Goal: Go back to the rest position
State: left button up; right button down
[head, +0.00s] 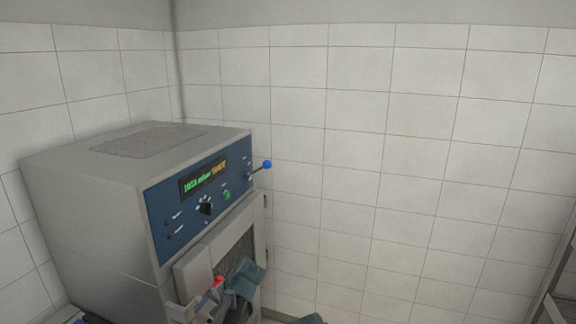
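A grey box-shaped oven (95,225) with a blue control panel (165,215) stands at the left of the head view. Its door (225,245) has a dark window and appears closed, though its lower part is hidden. My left gripper (222,290), dark and teal, is in front of the door at the bottom edge. A small red-tipped part (218,281) shows beside it; I cannot tell whether they touch. The fingers are too small and cut off to tell open from shut. Another teal piece of mine barely enters at the bottom centre. My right gripper does not clearly show.
The panel has a lit display (203,179), a black knob (205,206) and a lever with a blue ball (266,165) sticking out to the right. White tiled walls (390,150) close off the back and left. A metal frame (560,285) stands at the lower right edge.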

pick_arm(q)
jog(key=s+d+f+n+h, duration=0.1)
jog(key=s+d+f+h, duration=0.15)
jog(key=s, duration=0.45)
jog(key=s+d+f+n+h, duration=0.1)
jog(key=s+d+n+h, duration=0.1)
jog(key=s+h, duration=0.35)
jog(key=s+d+f+m+g+y+b, duration=0.1)
jog(key=s+d+f+m+y+b, duration=0.1)
jog(key=s+d+f+b, duration=0.5)
jog(key=d+f+m+b, duration=0.1)
jog(key=d+f+b, duration=0.4)
jog(key=shift+s+f+m+g+y, duration=0.15)
jog(key=shift+f+m+g+y, duration=0.15)
jog(key=shift+m, duration=0.1)
